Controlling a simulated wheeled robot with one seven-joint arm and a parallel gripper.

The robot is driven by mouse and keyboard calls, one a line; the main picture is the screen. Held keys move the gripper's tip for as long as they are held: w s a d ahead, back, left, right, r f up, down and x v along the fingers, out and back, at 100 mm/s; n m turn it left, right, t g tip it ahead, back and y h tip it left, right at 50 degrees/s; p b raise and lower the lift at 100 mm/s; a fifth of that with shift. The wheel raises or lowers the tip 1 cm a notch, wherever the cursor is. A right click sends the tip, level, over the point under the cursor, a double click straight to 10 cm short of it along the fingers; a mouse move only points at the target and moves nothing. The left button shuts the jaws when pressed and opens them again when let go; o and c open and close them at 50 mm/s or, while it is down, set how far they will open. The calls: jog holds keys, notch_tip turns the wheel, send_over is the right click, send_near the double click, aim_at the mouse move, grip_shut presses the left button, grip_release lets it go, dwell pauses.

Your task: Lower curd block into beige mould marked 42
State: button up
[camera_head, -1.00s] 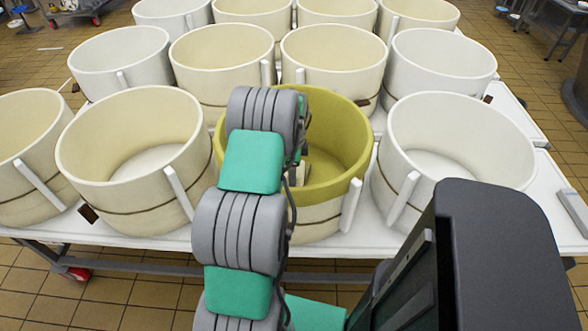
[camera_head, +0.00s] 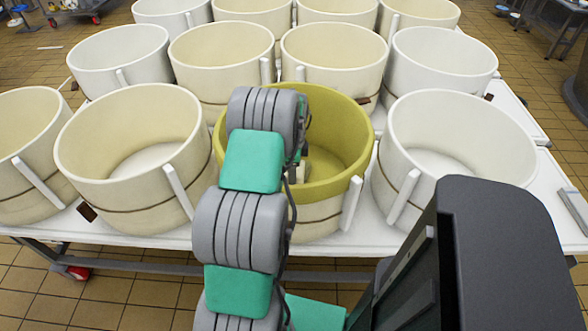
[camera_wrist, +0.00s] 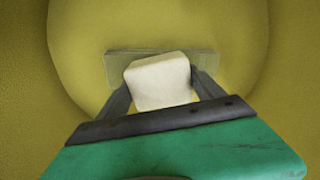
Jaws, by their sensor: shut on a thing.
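A pale cream curd block (camera_wrist: 159,82) is held between the two dark fingers of my gripper (camera_wrist: 162,88) in the wrist view. My gripper is shut on it. Around and behind the block is the yellow-olive inside of a round mould (camera_wrist: 280,60). In the head view this mould (camera_head: 345,120) stands in the front row with a yellow-olive rim and a cream lower outside. My arm reaches over its near left side, and my gripper is down inside it, largely hidden. I cannot read a number on any mould. Whether the block touches the mould floor cannot be told.
Cream and white round moulds stand close around, including one at left (camera_head: 130,155) and one at right (camera_head: 450,140), with more rows behind. All stand on a white table (camera_head: 370,235). A flat olive bar (camera_wrist: 115,68) lies behind the block.

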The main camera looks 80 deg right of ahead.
jog(key=shift+f, duration=0.35)
dwell(0.3)
jog(key=o, duration=1.8)
